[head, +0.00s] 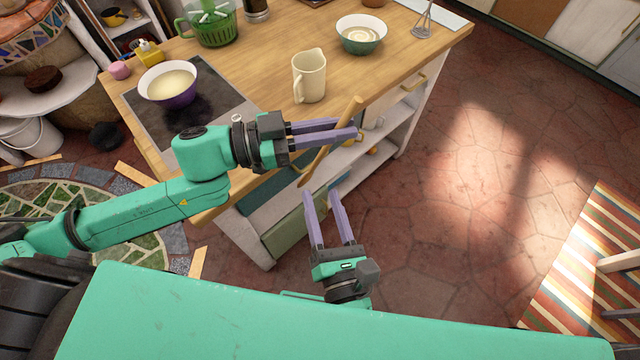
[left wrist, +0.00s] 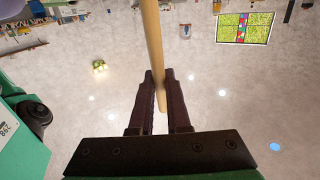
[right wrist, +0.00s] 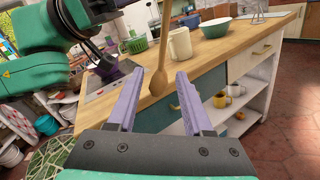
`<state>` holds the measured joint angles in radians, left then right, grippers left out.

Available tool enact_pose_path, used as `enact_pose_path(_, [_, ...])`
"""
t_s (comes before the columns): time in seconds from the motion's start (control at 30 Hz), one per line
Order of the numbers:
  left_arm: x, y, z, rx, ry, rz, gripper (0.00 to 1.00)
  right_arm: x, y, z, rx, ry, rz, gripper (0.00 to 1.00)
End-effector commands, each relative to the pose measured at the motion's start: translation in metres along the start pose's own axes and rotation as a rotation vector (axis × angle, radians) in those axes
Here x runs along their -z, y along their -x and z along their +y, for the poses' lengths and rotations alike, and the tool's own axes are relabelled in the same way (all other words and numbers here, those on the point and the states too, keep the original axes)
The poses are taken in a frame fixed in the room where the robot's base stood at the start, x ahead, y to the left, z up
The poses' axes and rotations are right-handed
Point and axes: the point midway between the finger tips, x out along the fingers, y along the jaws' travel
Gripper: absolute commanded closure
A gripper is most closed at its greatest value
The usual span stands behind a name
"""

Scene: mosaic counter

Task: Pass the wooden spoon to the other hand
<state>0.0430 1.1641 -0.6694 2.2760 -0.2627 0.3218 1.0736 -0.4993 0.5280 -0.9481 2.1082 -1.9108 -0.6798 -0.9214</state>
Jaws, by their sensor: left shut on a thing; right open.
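The wooden spoon (head: 322,160) is held by my left gripper (head: 347,128), which is shut on its handle beyond the counter's front edge. The spoon slants in the head view, its handle end up and right, its lower end down and left. In the left wrist view the handle (left wrist: 152,40) runs between the two fingers. My right gripper (head: 320,192) is open and empty below, fingers pointing up toward the spoon. In the right wrist view the spoon's bowl (right wrist: 158,83) appears between the open fingertips; I cannot tell whether it is within their reach.
The wooden counter (head: 230,60) carries a cream jug (head: 309,76), a purple bowl (head: 168,84) on a dark hob, a green bowl (head: 361,34) and a green basket (head: 212,25). Its open shelves hold mugs (right wrist: 221,98).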

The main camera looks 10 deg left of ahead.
Motion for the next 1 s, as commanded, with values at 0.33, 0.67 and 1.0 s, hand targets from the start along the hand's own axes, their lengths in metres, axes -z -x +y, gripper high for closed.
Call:
enact_pose_path(0.33, [0.0, 0.0, 0.0, 0.0, 0.0, 0.0, 1.0, -0.001, -0.079, -0.001, 0.004, -0.006, -0.002, 0.49])
enact_pose_path(0.67, [0.0, 0.0, 0.0, 0.0, 0.0, 0.0, 1.0, 0.001, -0.113, -0.001, 0.003, -0.005, 0.002, 0.49])
enact_pose_path(1.0, [0.0, 0.0, 0.0, 0.0, 0.0, 0.0, 1.0, 0.001, -0.113, -0.002, 0.003, -0.005, 0.003, 1.0])
